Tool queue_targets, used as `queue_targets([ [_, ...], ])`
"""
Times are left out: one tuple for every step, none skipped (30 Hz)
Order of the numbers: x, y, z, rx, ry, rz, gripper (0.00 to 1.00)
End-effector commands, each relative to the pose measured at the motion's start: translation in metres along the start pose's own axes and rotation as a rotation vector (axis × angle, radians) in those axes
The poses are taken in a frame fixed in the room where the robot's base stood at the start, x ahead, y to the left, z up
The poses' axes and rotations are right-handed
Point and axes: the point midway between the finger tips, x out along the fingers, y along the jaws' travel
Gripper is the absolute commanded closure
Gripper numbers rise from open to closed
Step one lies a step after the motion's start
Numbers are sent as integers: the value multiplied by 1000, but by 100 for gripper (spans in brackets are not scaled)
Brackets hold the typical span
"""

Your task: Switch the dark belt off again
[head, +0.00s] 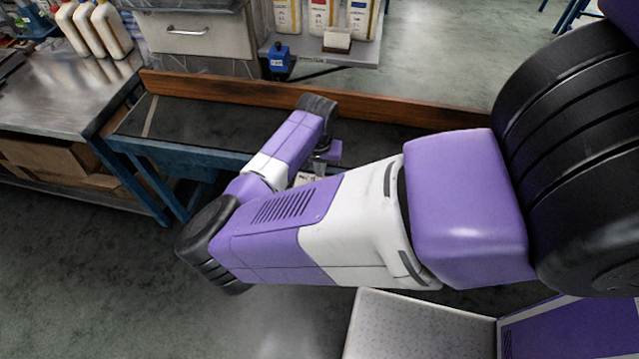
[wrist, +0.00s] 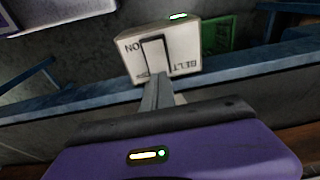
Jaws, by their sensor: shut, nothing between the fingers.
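The dark belt (head: 195,118) runs across the head view behind my arm, between a blue frame and a wooden rail. Its pale switch box (wrist: 190,52) is in the middle of the wrist view, upside down, with the words BELT and ON readable. In the head view my arm hides most of the box.
The belt's blue frame (wrist: 80,98) runs close by the switch box. A green panel (wrist: 218,34) is behind the box. A wooden rail (head: 400,110) lines the belt's far side. A metal table (head: 60,95) stands at left. Bottles (head: 322,18) stand on a shelf beyond.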

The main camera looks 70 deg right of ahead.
Motion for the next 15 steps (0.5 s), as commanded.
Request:
queue_targets([
  [1,0,0,0,0,0,100],
  [1,0,0,0,0,0,100],
  [1,0,0,0,0,0,100],
  [2,0,0,0,0,0,100],
  [2,0,0,0,0,0,100],
  [3,0,0,0,0,0,100],
  [3,0,0,0,0,0,100],
  [4,0,1,0,0,0,100],
  [4,0,1,0,0,0,100],
  [4,0,1,0,0,0,100],
  [5,0,1,-1,0,0,100],
  [6,0,1,-1,0,0,100],
  [6,0,1,-1,0,0,100],
  [6,0,1,-1,0,0,100],
  [7,0,1,-1,0,0,100],
])
